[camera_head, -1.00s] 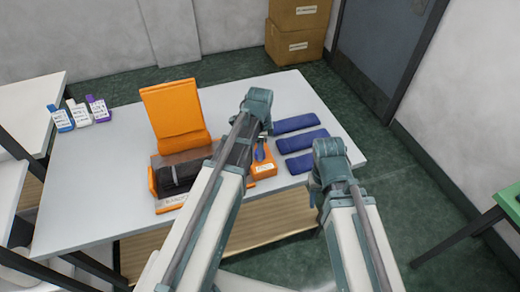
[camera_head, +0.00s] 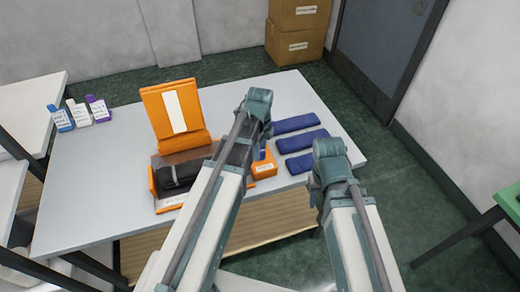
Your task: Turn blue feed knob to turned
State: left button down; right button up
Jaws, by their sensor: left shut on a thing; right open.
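An orange box (camera_head: 264,168) with a white label stands near the front edge of the grey table. The blue feed knob (camera_head: 262,153) shows as a small blue patch on top of it, partly covered by my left arm. My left gripper (camera_head: 246,150) is at the knob and shut on it; its fingertips are mostly hidden behind my own arm. My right arm is held off the table's right front edge; its gripper is hidden from this view.
An orange machine (camera_head: 155,105) with an upright panel stands left of my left arm, a white strip on its panel. Several blue bars (camera_head: 300,140) lie right of the knob box. Small labelled bottles (camera_head: 78,114) stand at the table's left end. The table's (camera_head: 110,170) left part is clear.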

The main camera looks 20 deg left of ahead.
dwell(0.3)
pick_arm(q)
jog(key=shift+c, duration=1.8)
grip_release()
jog(key=shift+r, duration=0.1)
notch_tip(320, 180, up, 14)
jog(key=p, duration=1.4)
jog(key=shift+f, duration=0.2)
jog(key=s+d+f+n+b, duration=0.3)
jog(key=s+d+n, duration=0.2)
jog(key=s+n, duration=0.2)
jog(key=s+d+f+n+y+b, duration=0.1)
jog(key=s+d+f+n+b, duration=0.2)
jog(key=s+n, duration=0.4)
jog(key=d+n+b, duration=0.1)
jog(key=d+n, duration=0.1)
jog(key=shift+s+d+f+n, duration=0.15)
jog(key=shift+d+f+n, duration=0.1)
jog(key=shift+f+n, duration=0.1)
